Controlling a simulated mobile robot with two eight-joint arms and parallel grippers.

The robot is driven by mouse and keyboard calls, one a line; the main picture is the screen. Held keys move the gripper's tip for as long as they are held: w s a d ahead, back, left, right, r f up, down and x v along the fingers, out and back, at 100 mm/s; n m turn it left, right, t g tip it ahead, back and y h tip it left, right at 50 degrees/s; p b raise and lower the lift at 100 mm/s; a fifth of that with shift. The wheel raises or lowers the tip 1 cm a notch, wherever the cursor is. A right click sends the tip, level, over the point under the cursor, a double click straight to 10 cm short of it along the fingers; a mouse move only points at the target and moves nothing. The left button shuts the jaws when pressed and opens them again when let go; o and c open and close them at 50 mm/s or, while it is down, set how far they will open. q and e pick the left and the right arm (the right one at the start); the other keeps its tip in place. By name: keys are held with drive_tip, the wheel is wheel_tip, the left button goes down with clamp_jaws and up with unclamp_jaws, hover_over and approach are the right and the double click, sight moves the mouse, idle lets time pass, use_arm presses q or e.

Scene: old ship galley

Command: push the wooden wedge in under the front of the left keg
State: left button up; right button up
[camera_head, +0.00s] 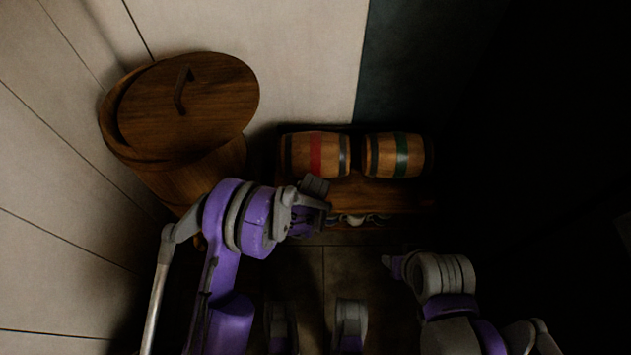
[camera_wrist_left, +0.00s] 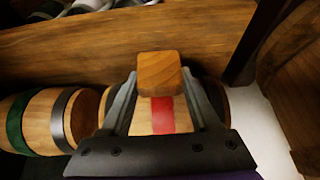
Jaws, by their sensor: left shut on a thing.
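The left keg (camera_head: 316,153) with a red band lies on its side on a wooden shelf (camera_head: 385,192). Its red band also shows in the left wrist view (camera_wrist_left: 162,116). The right keg (camera_head: 398,155) has a green band. My left gripper (camera_head: 318,187) is at the front of the left keg. In the left wrist view it is shut on the wooden wedge (camera_wrist_left: 160,70), which sits between the fingertips in front of the red band. I cannot tell whether the wedge touches the keg. My right gripper (camera_head: 391,263) is low, away from the kegs; its jaws are unclear.
A large wooden tub (camera_head: 190,176) with a tilted round lid (camera_head: 205,100) stands at the left, close to my left arm. Several small pale objects (camera_head: 357,219) lie below the shelf edge. The right side is dark. Tiled floor (camera_head: 345,262) is open in front.

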use_arm(q)
drive_tip(key=shift+d+f, duration=0.15)
drive_tip(key=shift+f, duration=0.25)
drive_tip(key=shift+f+b, duration=0.4)
drive_tip(key=shift+f, duration=0.3)
drive_tip(key=shift+f+b, duration=1.15)
drive_tip(key=shift+f, duration=1.25)
drive_tip(key=shift+w, duration=0.1)
drive_tip(key=shift+w+f+b, duration=0.15)
drive_tip(key=shift+w+b, duration=1)
drive_tip(key=shift+w, duration=2.5)
